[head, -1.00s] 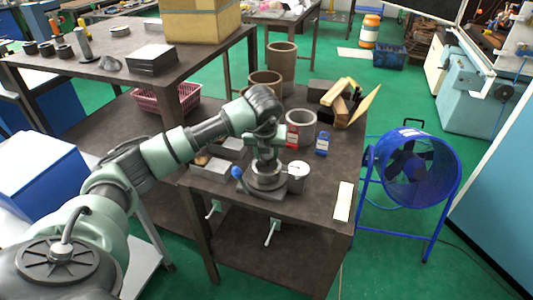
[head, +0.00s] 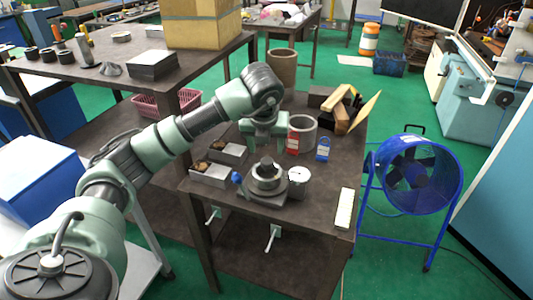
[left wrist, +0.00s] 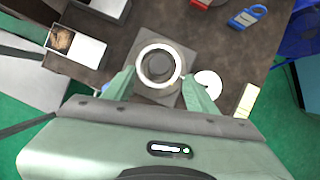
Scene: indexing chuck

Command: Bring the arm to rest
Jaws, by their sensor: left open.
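My left gripper (head: 266,150) hangs over the dark table, above and behind the indexing chuck (head: 266,178). Its jaws are open and empty. In the left wrist view the fingers (left wrist: 158,90) stand apart, with the round chuck (left wrist: 158,64) below and between them in the picture. The chuck is a grey metal ring on a square base, with a blue knob (head: 237,178) at its left. A small white-topped cylinder (head: 299,175) stands just right of the chuck. My right gripper does not show.
Two open boxes (head: 210,173) stand left of the chuck. A white block (head: 344,208) lies at the right edge. A blue fan (head: 412,172) stands beyond the table.

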